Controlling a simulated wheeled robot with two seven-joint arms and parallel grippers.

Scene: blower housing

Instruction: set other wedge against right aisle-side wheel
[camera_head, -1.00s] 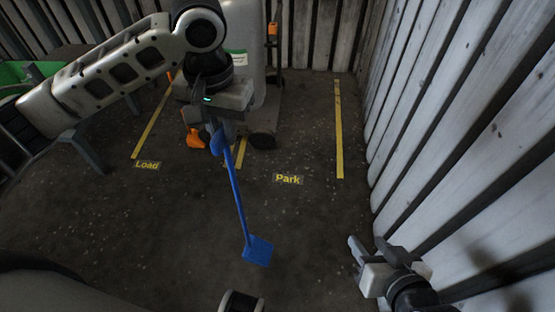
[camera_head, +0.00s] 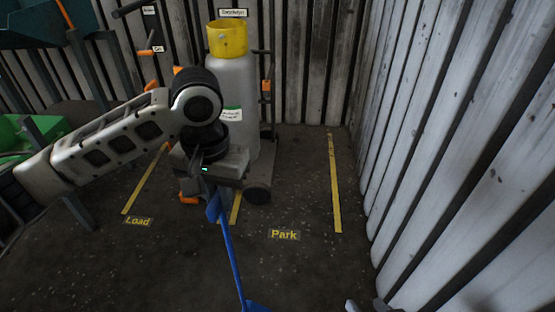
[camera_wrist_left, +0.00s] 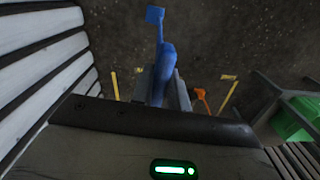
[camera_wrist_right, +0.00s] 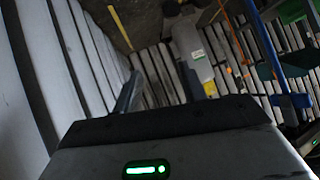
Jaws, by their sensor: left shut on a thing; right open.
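A blue wedge (camera_head: 257,306) on a long blue handle (camera_head: 231,255) hangs from my left gripper (camera_head: 214,207), which is shut on the handle's upper end. The wedge is partly cut off by the lower edge of the head view; it shows whole in the left wrist view (camera_wrist_left: 155,14). The right wheel (camera_head: 257,192) of the gas-cylinder cart is just right of my left gripper in the head view. An orange piece (camera_head: 189,199), perhaps the other wedge, lies low beside the cart's left side. My right gripper (camera_wrist_right: 160,92) is open and empty near the slatted wall.
The cart carries a grey cylinder (camera_head: 236,90) with a yellow cap (camera_head: 227,38). Yellow floor lines (camera_head: 335,185) and signs reading Load (camera_head: 138,221) and Park (camera_head: 284,234) mark the floor. A slatted wall (camera_head: 440,150) bounds the right. A green bin (camera_head: 30,135) stands left.

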